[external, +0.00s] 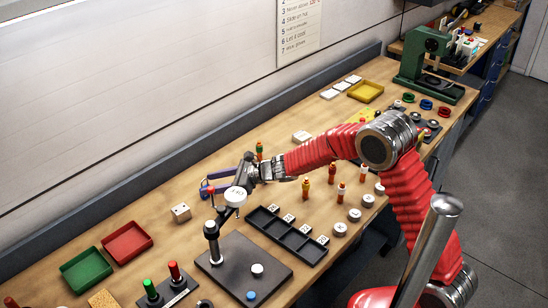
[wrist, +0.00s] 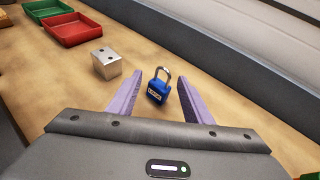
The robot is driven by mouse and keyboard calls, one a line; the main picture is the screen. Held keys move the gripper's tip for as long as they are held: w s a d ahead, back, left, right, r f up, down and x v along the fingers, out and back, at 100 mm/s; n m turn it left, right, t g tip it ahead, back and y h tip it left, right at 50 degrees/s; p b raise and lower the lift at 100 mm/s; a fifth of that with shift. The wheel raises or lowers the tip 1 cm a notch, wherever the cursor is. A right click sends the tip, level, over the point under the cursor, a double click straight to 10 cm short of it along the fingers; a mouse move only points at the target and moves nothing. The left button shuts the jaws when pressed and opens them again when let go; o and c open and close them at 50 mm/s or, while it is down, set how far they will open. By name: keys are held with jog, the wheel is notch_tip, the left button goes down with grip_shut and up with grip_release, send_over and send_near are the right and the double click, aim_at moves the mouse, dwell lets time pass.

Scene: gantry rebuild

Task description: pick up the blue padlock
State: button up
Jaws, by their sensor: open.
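The blue padlock (wrist: 157,91) has a silver shackle and a pale label on its body. In the wrist view it lies on the wooden bench between the two purple fingers of my gripper (wrist: 158,88). The fingers stand apart with space on both sides of the padlock, and I see no contact. In the external view my gripper (external: 211,182) reaches left over the bench with its fingers low near the surface. I cannot make out the padlock clearly there.
A metal block with dark dots (wrist: 106,63) sits left of the padlock. Red (external: 127,242) and green (external: 86,270) trays lie farther left. A stand with a white disc (external: 236,196) and a black compartment tray (external: 287,236) are in front of my gripper. The grey back ledge (wrist: 250,62) runs behind.

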jog(key=shift+x, duration=1.5)
jog(key=c, duration=1.1)
